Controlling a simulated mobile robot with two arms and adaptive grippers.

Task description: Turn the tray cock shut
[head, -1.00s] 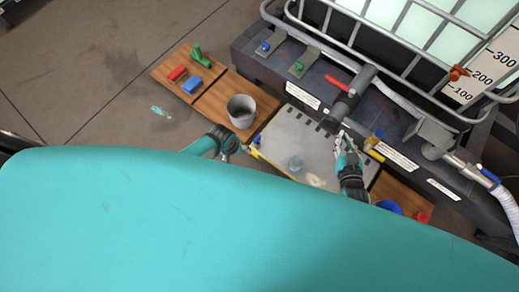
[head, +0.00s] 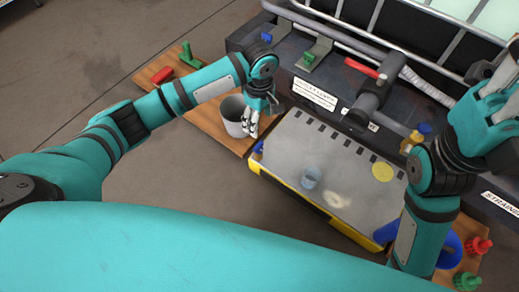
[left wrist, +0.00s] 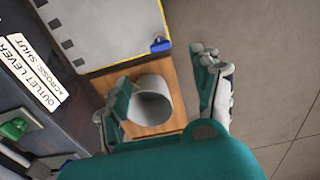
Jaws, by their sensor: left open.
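The grey tray (head: 300,160) with yellow edging lies in front of the dark base. A small blue fitting (head: 258,146), which looks like the tray cock, sits at its left corner. It also shows in the left wrist view (left wrist: 160,46); its handle angle is too small to read. My left gripper (head: 250,122) is over the grey cup (head: 232,112), left of the fitting and apart from it. In the left wrist view my left gripper (left wrist: 165,108) is open, with the cup (left wrist: 152,106) below between its fingers. My right gripper (head: 505,100) is raised at the right; its opening is unclear.
The cup stands on a wooden board (head: 208,122). A red block (head: 162,75) and a green piece (head: 188,56) are farther left. A red-handled valve (head: 362,69) and a green lever (head: 309,57) are on the dark base behind. Red and green knobs (head: 479,246) are at lower right.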

